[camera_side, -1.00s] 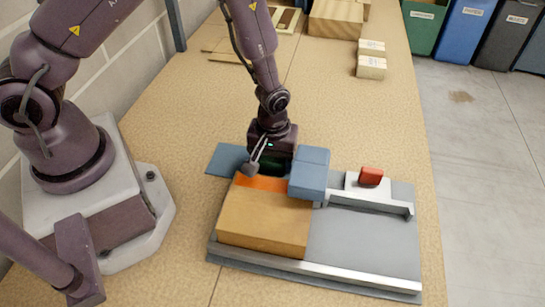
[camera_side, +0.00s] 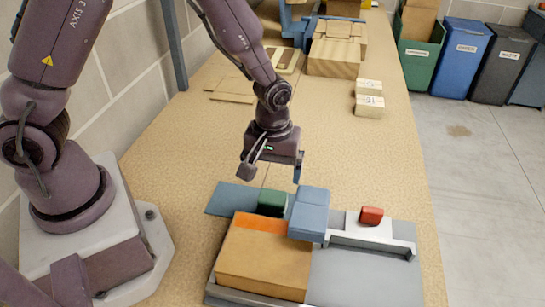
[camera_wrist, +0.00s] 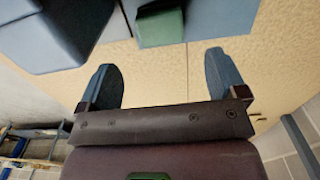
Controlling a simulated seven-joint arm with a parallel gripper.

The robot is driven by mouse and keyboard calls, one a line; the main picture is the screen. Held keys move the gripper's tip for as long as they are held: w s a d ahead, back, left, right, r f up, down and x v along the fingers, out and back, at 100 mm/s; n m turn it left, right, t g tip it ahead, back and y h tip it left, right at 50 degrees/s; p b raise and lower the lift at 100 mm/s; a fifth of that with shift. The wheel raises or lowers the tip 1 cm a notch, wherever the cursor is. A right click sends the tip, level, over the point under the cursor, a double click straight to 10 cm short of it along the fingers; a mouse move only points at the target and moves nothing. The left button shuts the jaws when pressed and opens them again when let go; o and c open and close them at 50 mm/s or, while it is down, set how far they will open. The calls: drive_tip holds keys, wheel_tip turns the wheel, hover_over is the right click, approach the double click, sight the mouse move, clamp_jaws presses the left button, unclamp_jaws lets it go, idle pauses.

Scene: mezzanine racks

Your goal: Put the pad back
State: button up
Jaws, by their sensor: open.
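A green block (camera_side: 272,203), which may be the pad, sits on a flat blue plate (camera_side: 228,198), behind a cardboard box with an orange strip (camera_side: 262,262) and beside a blue block (camera_side: 309,213). My gripper (camera_side: 273,172) is above the green block, apart from it, with empty, spread fingers. In the wrist view, the green block (camera_wrist: 161,27) lies beyond my gripper's open fingers (camera_wrist: 162,70), with nothing between them. The box hides the green block's lower front.
A grey base (camera_side: 365,278) with a metal rail carries the box. A red block (camera_side: 371,216) sits on a white fixture (camera_side: 362,230) at right. Pale small boxes (camera_side: 369,98) and a wooden block (camera_side: 336,57) stand farther back. The bench between is mostly clear.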

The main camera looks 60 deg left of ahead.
drive_tip(key=s+a+r+m+t, duration=0.2)
drive_tip(key=r, duration=0.7)
drive_tip(key=s+a+r+m+t, duration=0.1)
drive_tip(key=s+r+m, duration=0.2)
drive_tip(key=r, duration=0.6)
drive_tip(key=s+a+r+m+t, duration=0.2)
drive_tip(key=s+r+m, duration=0.2)
drive_tip(key=s+r, duration=0.3)
drive_tip(key=shift+s+a+t, duration=0.3)
drive_tip(key=shift+s+a, duration=0.1)
drive_tip(key=shift+s, duration=0.55)
